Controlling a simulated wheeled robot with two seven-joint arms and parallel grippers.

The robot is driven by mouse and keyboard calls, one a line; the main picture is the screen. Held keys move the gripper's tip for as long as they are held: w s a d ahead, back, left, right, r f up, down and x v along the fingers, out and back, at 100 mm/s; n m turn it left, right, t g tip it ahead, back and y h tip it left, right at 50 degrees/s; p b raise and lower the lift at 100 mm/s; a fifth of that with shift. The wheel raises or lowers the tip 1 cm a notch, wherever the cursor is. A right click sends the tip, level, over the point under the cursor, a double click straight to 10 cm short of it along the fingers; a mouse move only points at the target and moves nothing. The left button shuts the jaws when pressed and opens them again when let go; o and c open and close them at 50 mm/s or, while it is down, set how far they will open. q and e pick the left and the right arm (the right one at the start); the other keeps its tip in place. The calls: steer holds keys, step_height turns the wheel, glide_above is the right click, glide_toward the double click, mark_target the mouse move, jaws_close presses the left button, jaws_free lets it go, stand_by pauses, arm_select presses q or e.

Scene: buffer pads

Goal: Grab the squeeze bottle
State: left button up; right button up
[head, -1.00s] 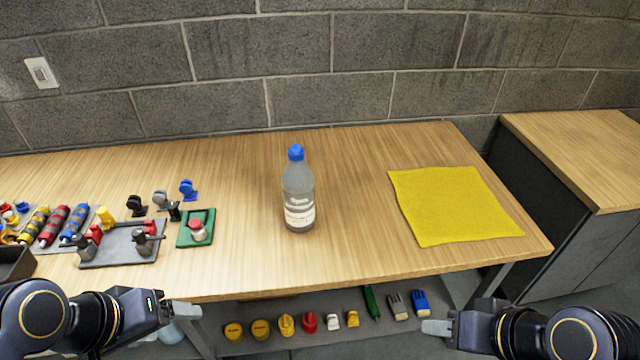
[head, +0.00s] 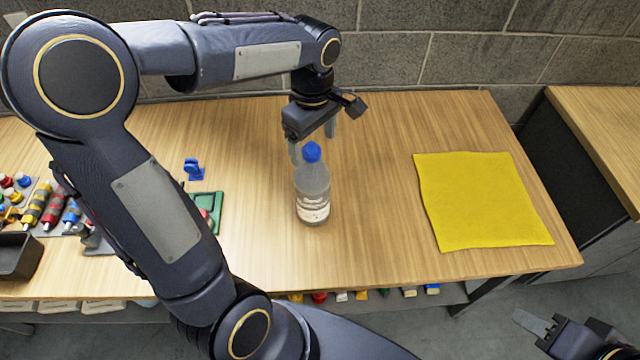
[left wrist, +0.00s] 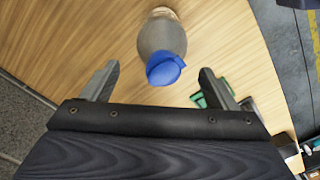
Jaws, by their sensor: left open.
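The squeeze bottle (head: 313,190) is clear grey with a blue cap and a white label. It stands upright in the middle of the wooden table. My left gripper (head: 313,142) is open and empty, with its fingers pointing down by the bottle's cap, seemingly a little behind it. In the left wrist view the bottle (left wrist: 163,40) lies ahead, between the lines of the two spread fingers, with its blue cap nearest. My right gripper (head: 533,323) is at the lower right, away from the bottle; its jaw state is unclear.
A yellow cloth (head: 480,200) lies flat on the right of the table. A green tray (head: 208,208) and several small tools sit at the left, partly behind my left arm. A black bin (head: 18,257) is at the left edge. A block wall stands behind.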

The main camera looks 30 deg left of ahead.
mark_target(313, 186)
arm_select(q)
steer(key=f, duration=0.2)
steer(key=f+p, duration=0.1)
steer(key=f, duration=0.2)
steer(key=shift+s+a+f, duration=0.15)
steer(key=shift+a+f, duration=0.05)
steer(key=shift+f, duration=0.05)
steer(key=c, duration=1.7)
jaws_close()
steer(key=shift+r, duration=0.2)
